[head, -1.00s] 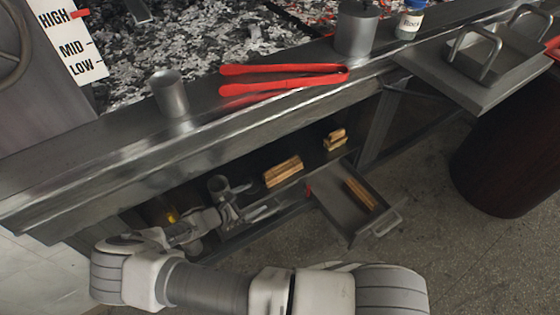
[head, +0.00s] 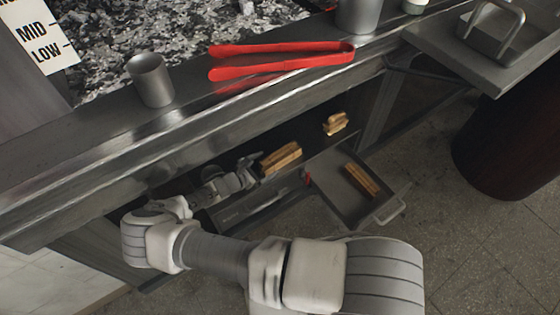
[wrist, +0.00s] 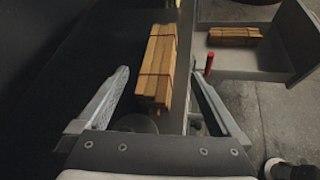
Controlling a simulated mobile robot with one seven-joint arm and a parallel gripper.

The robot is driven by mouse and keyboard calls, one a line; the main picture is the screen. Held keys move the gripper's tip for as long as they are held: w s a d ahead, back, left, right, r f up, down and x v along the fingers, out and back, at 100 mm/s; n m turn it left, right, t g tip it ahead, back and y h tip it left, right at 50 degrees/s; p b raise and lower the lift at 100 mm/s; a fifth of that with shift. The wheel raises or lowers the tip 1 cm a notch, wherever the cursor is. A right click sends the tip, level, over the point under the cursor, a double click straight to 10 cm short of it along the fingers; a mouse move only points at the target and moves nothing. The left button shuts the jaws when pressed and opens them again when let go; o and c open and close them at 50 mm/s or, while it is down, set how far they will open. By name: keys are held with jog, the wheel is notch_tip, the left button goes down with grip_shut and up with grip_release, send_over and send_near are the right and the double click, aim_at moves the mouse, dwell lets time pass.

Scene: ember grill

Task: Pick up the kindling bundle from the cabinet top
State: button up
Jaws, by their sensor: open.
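A kindling bundle (head: 281,158) of pale sticks lies on the cabinet top under the grill ledge. In the wrist view, this tied bundle (wrist: 158,58) lies lengthwise ahead, its near end between my spread fingers. My gripper (head: 250,164) is open and empty, just left of the bundle in the head view. My gripper (wrist: 159,76) shows a gap on both sides of the sticks. Whether the fingers are level with the bundle is unclear. A second bundle (head: 335,123) lies farther right on the cabinet top. Another bundle (head: 362,180) lies in the open drawer (head: 338,204).
A red upright piece (wrist: 209,64) stands near the drawer edge, right of my gripper. A round dark object (wrist: 134,123) sits low between the fingers. The ledge above carries red tongs (head: 280,62) and a metal cup (head: 151,80). A dark barrel (head: 505,145) stands at right.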

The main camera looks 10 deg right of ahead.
aim_at(276, 159)
jog(key=x, duration=0.2)
jog(key=shift+w+d+f, duration=0.15)
jog(key=shift+d, duration=0.05)
jog(key=b+x, duration=0.3)
jog(key=x, duration=0.2)
jog(key=shift+d, duration=0.1)
grip_shut()
